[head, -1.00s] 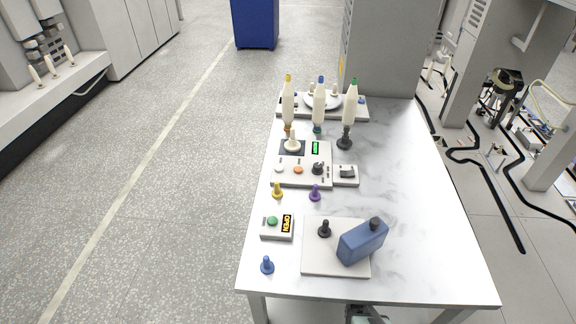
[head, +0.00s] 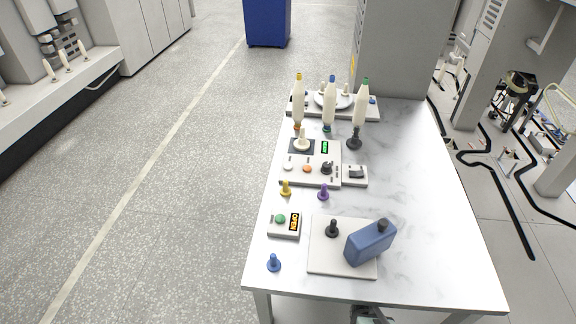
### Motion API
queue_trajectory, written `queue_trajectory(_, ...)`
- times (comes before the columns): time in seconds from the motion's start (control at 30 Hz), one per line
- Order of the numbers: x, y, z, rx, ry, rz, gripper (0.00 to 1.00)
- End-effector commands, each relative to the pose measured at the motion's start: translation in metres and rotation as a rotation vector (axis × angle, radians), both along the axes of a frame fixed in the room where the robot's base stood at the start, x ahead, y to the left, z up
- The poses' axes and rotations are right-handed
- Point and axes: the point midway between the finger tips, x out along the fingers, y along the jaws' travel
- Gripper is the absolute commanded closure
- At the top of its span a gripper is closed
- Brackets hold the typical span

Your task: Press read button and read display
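A control box (head: 311,182) stands mid-table with a white button (head: 288,167), an orange button (head: 307,168), a black knob (head: 326,168) and a small lit green display (head: 325,147); its digits are too small to read. A bobbin stands on its dark pad. A smaller box (head: 285,234) nearer the front has a green button (head: 280,218) and a lit orange display (head: 294,222), which seems to read "OPEN", turned sideways. I cannot make out which button is labelled read. My gripper is not recognisable in view; only a small grey part shows at the bottom edge, below the table.
A small switch box (head: 355,175) sits right of the control box. The right of the table (head: 430,200) is clear.

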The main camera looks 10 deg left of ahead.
Motion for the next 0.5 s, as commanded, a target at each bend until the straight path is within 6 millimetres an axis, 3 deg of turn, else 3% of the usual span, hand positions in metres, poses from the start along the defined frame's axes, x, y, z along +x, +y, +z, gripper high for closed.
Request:
queue_trajectory(0.23,0.0,0.0,0.0,0.0,0.0,0.0,1.0)
queue_trajectory(0.5,0.0,0.0,0.0,0.0,0.0,0.0,1.0)
